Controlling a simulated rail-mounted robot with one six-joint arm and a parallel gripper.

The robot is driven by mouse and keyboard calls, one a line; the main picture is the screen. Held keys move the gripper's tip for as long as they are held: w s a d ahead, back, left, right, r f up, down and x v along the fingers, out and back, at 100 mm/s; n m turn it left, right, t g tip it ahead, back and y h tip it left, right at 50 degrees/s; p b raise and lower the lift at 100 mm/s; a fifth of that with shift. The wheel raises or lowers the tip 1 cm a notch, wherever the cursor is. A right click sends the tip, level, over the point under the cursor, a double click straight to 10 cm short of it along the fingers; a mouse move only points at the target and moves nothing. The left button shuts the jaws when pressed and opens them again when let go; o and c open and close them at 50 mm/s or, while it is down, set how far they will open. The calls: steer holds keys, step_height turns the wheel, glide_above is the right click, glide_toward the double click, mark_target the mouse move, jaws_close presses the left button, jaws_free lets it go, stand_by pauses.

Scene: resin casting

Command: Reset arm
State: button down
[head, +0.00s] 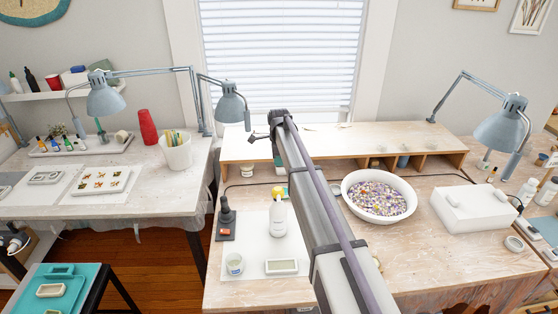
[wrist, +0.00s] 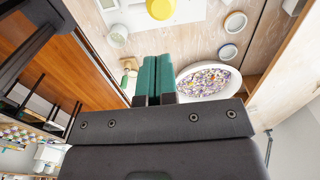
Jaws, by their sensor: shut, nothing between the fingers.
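My gripper (wrist: 157,76) shows in the wrist view with its two green fingers pressed together. It is shut and empty. In the head view my grey arm (head: 318,200) reaches up and away over the middle of the workbench, and its far end is in front of the window. The gripper itself is not clear in that view. In the wrist view the fingers appear beside the white bowl of coloured beads (wrist: 233,82), with no visible contact.
The bench (head: 235,290) holds a white bowl (head: 348,198), white bottle (head: 278,218), dark bottle (head: 226,216), small cup (head: 235,264), rectangular mould (head: 282,267) and white box (head: 475,210). A low shelf (head: 320,150) stands behind. Desk lamps (head: 228,106) (head: 503,125) flank the window.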

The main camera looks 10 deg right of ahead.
stand_by(0.4)
steer(key=s+f+n+b, duration=0.3)
steer(key=s+n, duration=0.3)
steer(key=s, duration=0.7)
steer(key=s+f+n+b, duration=0.4)
steer(key=s+n, duration=0.2)
steer(key=s, duration=0.8)
steer(key=s+f+n+b, duration=0.4)
steer(key=s+n, duration=0.3)
steer(key=s, duration=0.7)
steer(key=shift+a, duration=0.2)
steer(key=shift+f, duration=0.1)
